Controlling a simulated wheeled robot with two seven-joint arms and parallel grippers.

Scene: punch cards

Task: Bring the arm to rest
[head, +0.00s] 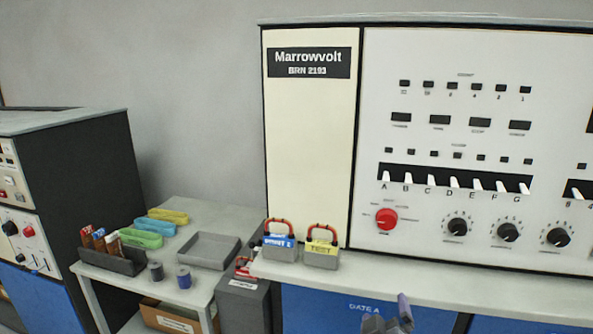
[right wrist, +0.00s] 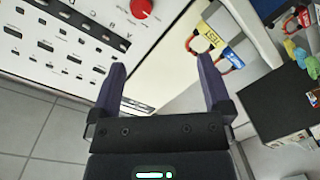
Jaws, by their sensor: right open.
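My right gripper (head: 391,318) shows at the bottom of the head view, in front of the machine's ledge and blue lower panel. In the right wrist view its two purple fingers (right wrist: 158,85) stand wide apart with nothing between them. The gripper is open and empty. It is clear of the machine's control panel. My left gripper and arm are not in view.
The Marrowvolt machine (head: 310,150) has switches, knobs and a red knob (head: 387,218). Blue-labelled (head: 279,247) and yellow-labelled (head: 321,254) blocks with red handles stand on its ledge (head: 430,284). A side table holds a grey tray (head: 208,250), coloured bands (head: 140,238) and spools (head: 184,277).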

